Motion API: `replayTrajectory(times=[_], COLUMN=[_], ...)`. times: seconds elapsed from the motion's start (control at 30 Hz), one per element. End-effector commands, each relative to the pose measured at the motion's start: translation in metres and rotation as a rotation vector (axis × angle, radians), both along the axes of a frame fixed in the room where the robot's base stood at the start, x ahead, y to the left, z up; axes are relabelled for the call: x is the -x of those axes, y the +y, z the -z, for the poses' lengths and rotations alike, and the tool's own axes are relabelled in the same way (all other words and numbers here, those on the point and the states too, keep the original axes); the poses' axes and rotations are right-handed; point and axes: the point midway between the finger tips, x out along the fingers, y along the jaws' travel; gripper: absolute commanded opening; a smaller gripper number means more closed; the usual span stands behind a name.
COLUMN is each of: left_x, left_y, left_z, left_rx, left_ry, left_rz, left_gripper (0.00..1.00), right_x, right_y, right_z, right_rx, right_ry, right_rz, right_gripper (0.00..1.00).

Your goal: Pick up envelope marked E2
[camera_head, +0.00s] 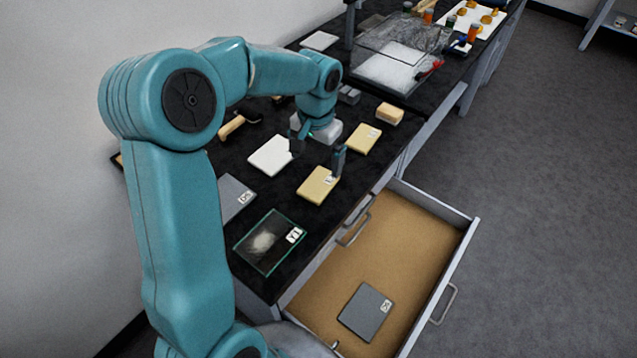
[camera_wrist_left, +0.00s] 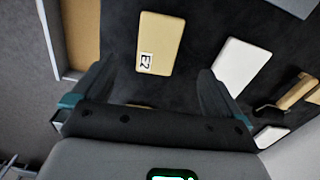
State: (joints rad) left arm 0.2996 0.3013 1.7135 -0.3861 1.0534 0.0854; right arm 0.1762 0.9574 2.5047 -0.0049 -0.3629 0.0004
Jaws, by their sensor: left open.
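The tan envelope marked E2 (camera_wrist_left: 155,35) lies flat on the black bench top, its white label at the corner nearest my gripper in the left wrist view. In the head view it is the nearer of two tan envelopes (camera_head: 316,187), beside the open drawer. My left gripper (camera_head: 318,157) is open and empty, pointing down above the bench, just beyond the envelope. One finger overlaps the label corner in the head view; whether it touches cannot be told. In the left wrist view the open fingers (camera_wrist_left: 155,82) flank the envelope's near end. My right gripper is not in view.
A second tan envelope (camera_head: 362,139), a white card (camera_head: 267,156), a grey card (camera_head: 234,192) and a glass-like plate marked Y1 (camera_head: 262,245) lie around. The open drawer (camera_head: 400,250) holds a dark grey card (camera_head: 362,312). A wooden-handled tool (camera_head: 233,126) lies further back.

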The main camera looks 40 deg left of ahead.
Motion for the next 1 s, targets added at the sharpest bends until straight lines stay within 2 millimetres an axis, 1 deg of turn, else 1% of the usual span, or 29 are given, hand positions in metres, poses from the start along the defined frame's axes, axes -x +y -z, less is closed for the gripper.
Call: replayTrajectory(times=[0.03, 0.1, 0.27, 0.37, 0.5, 0.6, 0.87, 0.9, 0.97, 1.0], left_x=[0.000, -0.001, -0.002, -0.003, -0.005, -0.005, -0.006, -0.006, -0.006, -0.006], left_y=[0.000, 0.001, 0.001, 0.000, 0.000, -0.001, -0.001, -0.001, -0.001, -0.001], left_z=[0.010, 0.019, 0.030, 0.042, 0.066, 0.076, 0.079, 0.079, 0.079, 0.079], left_rx=[0.001, -0.001, -0.001, 0.001, 0.001, 0.001, 0.000, 0.000, 0.000, 0.000], left_ry=[0.004, 0.002, 0.001, 0.004, 0.005, 0.003, -0.001, -0.001, -0.001, -0.001], left_rz=[0.000, 0.000, 0.000, 0.000, 0.000, -0.001, -0.001, 0.000, 0.000, 0.000], left_gripper=[1.00, 1.00, 1.00, 1.00, 1.00, 1.00, 1.00, 0.87, 0.67, 0.54], right_x=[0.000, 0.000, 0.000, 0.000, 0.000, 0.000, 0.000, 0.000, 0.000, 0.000], right_y=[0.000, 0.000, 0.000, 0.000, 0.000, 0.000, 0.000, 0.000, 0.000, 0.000], right_z=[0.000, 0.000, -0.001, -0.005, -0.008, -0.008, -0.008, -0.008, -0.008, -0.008], right_rx=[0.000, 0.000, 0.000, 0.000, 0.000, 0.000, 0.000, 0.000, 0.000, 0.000], right_ry=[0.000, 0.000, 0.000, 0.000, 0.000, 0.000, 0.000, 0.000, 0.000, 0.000], right_rz=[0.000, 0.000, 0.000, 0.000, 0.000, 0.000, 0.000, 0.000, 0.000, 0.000], right_gripper=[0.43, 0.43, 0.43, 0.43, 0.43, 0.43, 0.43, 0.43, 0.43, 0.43])
